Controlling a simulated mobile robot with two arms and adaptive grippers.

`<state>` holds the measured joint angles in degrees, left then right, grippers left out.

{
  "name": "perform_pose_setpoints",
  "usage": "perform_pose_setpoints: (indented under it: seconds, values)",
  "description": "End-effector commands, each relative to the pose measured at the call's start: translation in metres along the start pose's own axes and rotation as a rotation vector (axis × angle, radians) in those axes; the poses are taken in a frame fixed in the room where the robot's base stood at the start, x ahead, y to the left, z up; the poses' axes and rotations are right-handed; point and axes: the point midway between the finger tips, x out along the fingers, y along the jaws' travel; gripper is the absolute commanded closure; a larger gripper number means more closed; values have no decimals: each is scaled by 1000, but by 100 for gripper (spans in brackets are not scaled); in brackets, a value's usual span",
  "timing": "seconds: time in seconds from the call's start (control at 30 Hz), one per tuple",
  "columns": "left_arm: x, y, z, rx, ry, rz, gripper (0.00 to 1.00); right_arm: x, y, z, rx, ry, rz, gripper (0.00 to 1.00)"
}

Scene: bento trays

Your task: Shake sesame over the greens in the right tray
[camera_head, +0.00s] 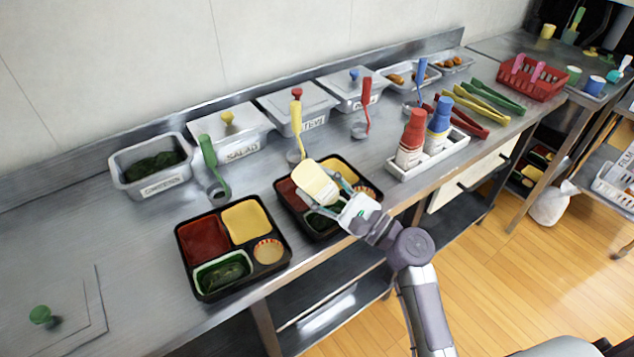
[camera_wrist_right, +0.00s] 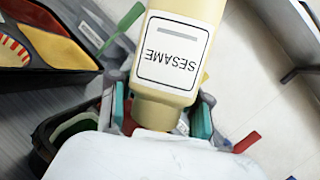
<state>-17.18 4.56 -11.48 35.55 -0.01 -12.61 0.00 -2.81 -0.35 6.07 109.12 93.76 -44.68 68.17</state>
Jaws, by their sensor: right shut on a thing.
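A cream-yellow shaker (camera_head: 316,184) is in my right gripper (camera_head: 337,196), above the right tray (camera_head: 283,182). Its label reads SESAME, upside down in the wrist view (camera_wrist_right: 172,55). The fingers of the right gripper (camera_wrist_right: 160,112) are closed on both sides of its narrower end. The shaker is tilted in the head view. The greens (camera_head: 319,222) in the near-left compartment of the right tray are partly hidden by my gripper. Whether sesame lies on them cannot be told. My left gripper is not in view.
The left tray (camera_head: 184,262) also holds greens in a near compartment. A white caddy (camera_head: 428,158) with red and blue bottles stands to the right. Steel bins and upright colored ladles line the back. The counter's left part is mostly clear.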

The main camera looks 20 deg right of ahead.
Motion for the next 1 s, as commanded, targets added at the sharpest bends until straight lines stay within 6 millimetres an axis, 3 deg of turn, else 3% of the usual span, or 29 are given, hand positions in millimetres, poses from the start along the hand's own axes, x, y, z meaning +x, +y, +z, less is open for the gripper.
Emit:
perform_pose_setpoints:
  seconds: [0.03, 0.27, 0.67, 1.0]
  values:
    - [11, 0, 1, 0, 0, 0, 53, -3, 5, -9, -1, -1, 0, 59]
    - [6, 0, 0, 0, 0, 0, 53, -1, 3, -5, 0, -1, -1, 59]
    - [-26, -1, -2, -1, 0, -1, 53, 7, -15, 25, 1, -2, 0, 59]
    - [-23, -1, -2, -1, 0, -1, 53, 7, -14, 23, 1, -1, -1, 59]
